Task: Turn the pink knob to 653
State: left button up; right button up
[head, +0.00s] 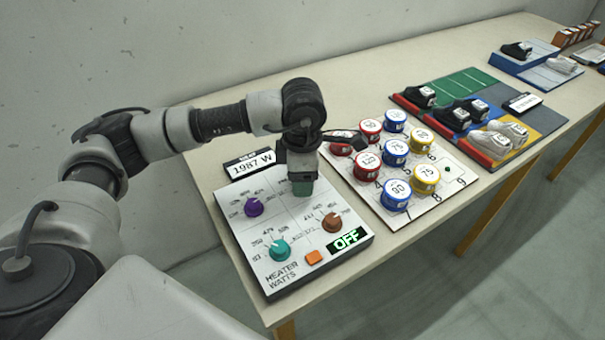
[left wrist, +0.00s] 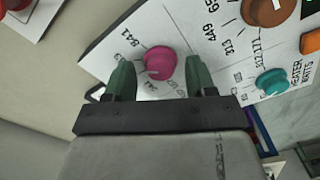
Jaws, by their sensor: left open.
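The heater panel (head: 325,260) lies on the table, with a dark display (head: 349,238) reading OFF in green. The pink knob (left wrist: 160,62) shows in the left wrist view with printed numbers around it; 841 is readable there, others are too small. In the head view my left gripper hides this knob. My left gripper (head: 301,188) points down over the panel's far part. In the left wrist view its open green fingers (left wrist: 160,78) stand on either side of the pink knob, with gaps; I cannot tell their height above the panel. My right gripper is not seen.
The panel also bears a purple knob (head: 253,207), a teal knob (head: 279,250), a brown knob (head: 332,222) and an orange button (head: 314,257). A sign (head: 250,163) reads 1987 W. Several round tins stand on a white board (head: 420,208) to the right, shoes beyond.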

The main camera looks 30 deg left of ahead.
pick_arm(q)
notch_tip(320, 180, up, 11)
dwell(0.5)
jog(key=shift+f, duration=0.1)
